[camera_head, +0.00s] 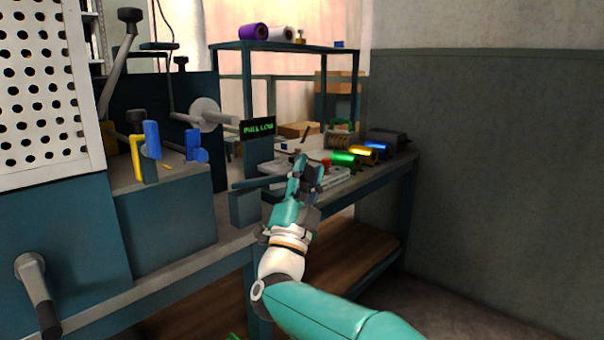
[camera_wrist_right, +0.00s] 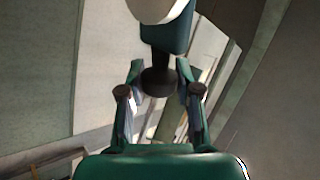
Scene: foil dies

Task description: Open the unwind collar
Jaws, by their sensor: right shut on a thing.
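My right gripper (camera_head: 302,168) reaches over the bench edge in the middle of the head view. In the right wrist view, its two fingers (camera_wrist_right: 160,72) stand on either side of a dark round knob (camera_wrist_right: 158,82) and are shut on it. The knob joins a teal block (camera_wrist_right: 167,38), with a pale rounded part (camera_wrist_right: 157,8) above. These may belong to the unwind collar, but I cannot tell for sure. In the head view, the knob is hidden at the gripper. A grey disc with a shaft (camera_head: 205,115) is on the machine at left. My left gripper is out of view.
A small display with green letters (camera_head: 258,128) stands just left of the gripper. Green, gold and blue foil rolls (camera_head: 345,158) lie on the bench behind it. Blue and yellow handles (camera_head: 152,140) are at left. A shelf (camera_head: 285,47) holds purple and white rolls. A wall is at right.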

